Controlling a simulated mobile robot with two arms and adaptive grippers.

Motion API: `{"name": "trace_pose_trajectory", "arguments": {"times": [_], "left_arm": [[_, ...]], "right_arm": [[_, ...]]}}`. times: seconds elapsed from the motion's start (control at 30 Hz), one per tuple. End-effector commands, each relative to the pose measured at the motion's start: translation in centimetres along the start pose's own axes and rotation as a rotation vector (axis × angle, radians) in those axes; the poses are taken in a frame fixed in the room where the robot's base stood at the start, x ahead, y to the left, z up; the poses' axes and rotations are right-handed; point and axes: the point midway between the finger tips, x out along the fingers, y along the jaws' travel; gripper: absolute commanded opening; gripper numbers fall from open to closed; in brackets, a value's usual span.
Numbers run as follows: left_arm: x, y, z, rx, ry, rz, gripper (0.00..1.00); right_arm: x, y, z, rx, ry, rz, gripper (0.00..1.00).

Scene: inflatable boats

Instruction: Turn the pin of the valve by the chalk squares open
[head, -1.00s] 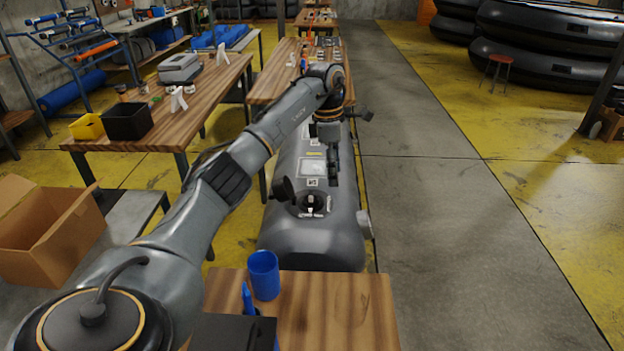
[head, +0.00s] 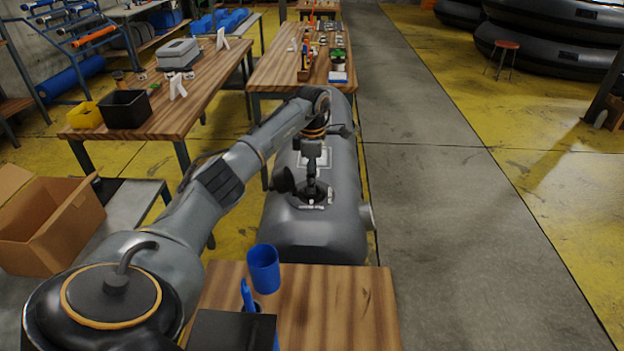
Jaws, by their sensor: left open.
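A dark grey inflatable tube (head: 290,228) lies beyond the near wooden table. A round dark valve (head: 322,198) is set in the top of its near end, with small white marks around it. A black round cap (head: 283,180) stands out to the left of the valve. My left gripper (head: 312,192) points down right over the valve and is open. Its fingers hide most of the valve's middle, so I cannot see the pin or tell whether the fingers touch it. A pale patch (head: 318,159) shows on the tube behind the gripper. My right gripper is not in view.
The near wooden table (head: 340,310) carries a blue cup (head: 264,268) and a black box (head: 232,330). A long workbench (head: 190,95) with bins stands at left, a cardboard box (head: 45,225) before it. The floor (head: 440,230) right of the tube is clear.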

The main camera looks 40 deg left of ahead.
Motion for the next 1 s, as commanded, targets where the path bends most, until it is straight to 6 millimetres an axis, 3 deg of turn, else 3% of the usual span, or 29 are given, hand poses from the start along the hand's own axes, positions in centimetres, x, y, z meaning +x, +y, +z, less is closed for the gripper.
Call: {"name": "trace_pose_trajectory", "arguments": {"times": [0.2,0.47,0.73,1.0], "left_arm": [[1.5,0.0,0.0,-0.001,-0.001,-0.001,0.56],[1.6,0.0,0.0,0.000,-0.001,0.000,0.56],[1.6,0.0,0.0,0.000,-0.001,0.000,0.03],[1.6,0.0,0.0,-0.016,-0.001,0.000,0.01]], "right_arm": [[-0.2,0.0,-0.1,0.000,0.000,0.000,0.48],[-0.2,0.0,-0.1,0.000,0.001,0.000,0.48],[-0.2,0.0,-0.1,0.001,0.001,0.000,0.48],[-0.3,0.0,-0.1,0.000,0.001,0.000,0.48]]}}
